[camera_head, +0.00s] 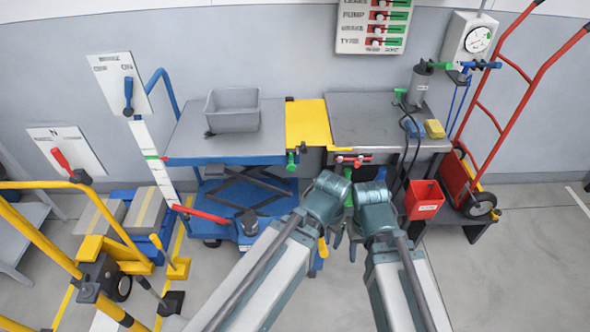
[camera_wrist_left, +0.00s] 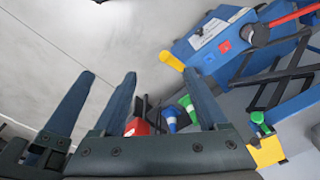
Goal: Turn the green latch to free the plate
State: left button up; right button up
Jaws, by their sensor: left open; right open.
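The yellow plate (camera_head: 308,123) lies flat across the gap between the blue lift table and the dark bench. A small green latch (camera_head: 291,162) sits at the plate's front left, on the lift table side. In the left wrist view the green latch (camera_wrist_left: 259,120) shows near the plate (camera_wrist_left: 267,153), at the right. My left gripper (camera_head: 328,240) is open and empty, in front of and below the plate, to the right of the latch. My right gripper (camera_head: 358,245) is open close beside it. Neither touches the latch.
A grey bin (camera_head: 233,110) stands on the lift table (camera_head: 190,140). A red box (camera_head: 424,198) hangs at the bench (camera_head: 385,120) front. A red lever (camera_head: 352,160) is right of the latch. Green and blue cone-like pieces (camera_wrist_left: 188,108) show between my left fingers. A red hand truck (camera_head: 520,95) stands right.

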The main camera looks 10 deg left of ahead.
pick_arm(q)
jog(key=w+d+f+t+h+b, duration=0.1)
jog(key=w+f+t+h+b, duration=0.1)
jog(key=w+f+t+b, duration=0.65)
jog(key=w+d+f+t+h+b, duration=0.25)
jog(key=w+f+b, duration=0.25)
jog(key=w+b, duration=0.8)
jog(key=n+t+y+b, duration=0.7)
jog(key=t+y+b, duration=0.2)
jog(key=b, duration=1.4)
send_near(291, 170)
notch_tip(291, 170, down, 2)
jog(key=s+d, duration=0.2)
jog(key=d, duration=0.1)
jog(key=shift+y, duration=0.75)
jog(key=p+x, duration=0.1)
jog(key=x, duration=0.3)
jog(key=a+p+x, duration=0.1)
jog(key=p+x, duration=0.1)
jog(key=x, duration=0.3)
jog(key=p+x, duration=0.1)
jog(key=x, duration=0.4)
jog(key=shift+s+a+r+p, duration=0.25)
jog(key=shift+s+r+p, duration=0.05)
